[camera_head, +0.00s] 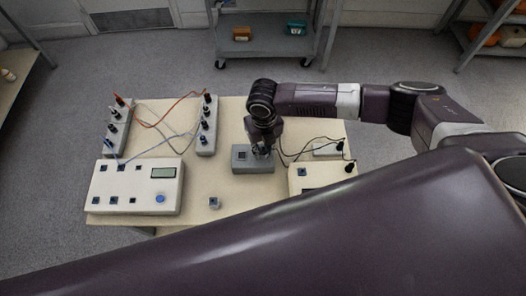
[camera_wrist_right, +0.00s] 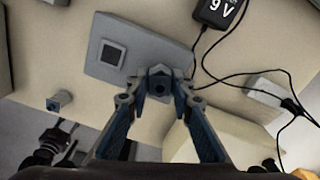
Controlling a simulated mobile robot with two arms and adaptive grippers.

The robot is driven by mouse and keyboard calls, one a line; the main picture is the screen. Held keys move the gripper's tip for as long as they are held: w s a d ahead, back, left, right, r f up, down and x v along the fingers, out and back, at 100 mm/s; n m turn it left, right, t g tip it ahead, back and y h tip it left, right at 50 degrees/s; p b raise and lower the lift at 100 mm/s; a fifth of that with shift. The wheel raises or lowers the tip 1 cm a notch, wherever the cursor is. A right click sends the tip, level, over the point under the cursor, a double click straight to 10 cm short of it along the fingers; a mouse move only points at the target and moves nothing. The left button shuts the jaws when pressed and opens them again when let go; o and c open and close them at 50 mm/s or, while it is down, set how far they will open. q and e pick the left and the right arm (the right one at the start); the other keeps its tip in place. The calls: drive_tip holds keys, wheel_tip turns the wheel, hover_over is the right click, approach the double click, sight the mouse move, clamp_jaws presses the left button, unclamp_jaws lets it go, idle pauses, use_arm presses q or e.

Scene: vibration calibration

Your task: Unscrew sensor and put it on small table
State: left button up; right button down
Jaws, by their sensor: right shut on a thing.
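My right gripper (camera_head: 262,150) points down at the right end of a grey block (camera_head: 252,167) on the pale table (camera_head: 225,125). In the right wrist view its fingertips (camera_wrist_right: 158,85) are closed on the sensor (camera_wrist_right: 160,80), a small blue-grey cube with a dark round hole in its face. The sensor is at the end of the grey block (camera_wrist_right: 185,58); I cannot tell if it is still fastened there. The block also carries a dark square (camera_wrist_right: 112,54). In the head view the gripper mostly hides the sensor. My left gripper is not in view.
A small cube (camera_head: 214,202) stands alone near the table's front edge. A white box with a display (camera_head: 135,192) and two grey terminal strips with cables are on the left. Another white box (camera_head: 318,177) and a black 9 V adapter (camera_wrist_right: 218,12) with wires are close by.

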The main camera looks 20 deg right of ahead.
drive_tip(key=shift+s+f, duration=0.15)
drive_tip(key=n, duration=0.4)
drive_tip(key=c, duration=1.6)
unclamp_jaws()
drive_tip(key=shift+c, duration=0.3)
drive_tip(key=shift+m+p, duration=1.3)
drive_tip(key=shift+m, duration=1.3)
drive_tip(key=shift+m+p, duration=0.7)
drive_tip(key=shift+m, duration=0.7)
drive_tip(key=shift+m+p, duration=0.75)
drive_tip(key=shift+m, duration=0.65)
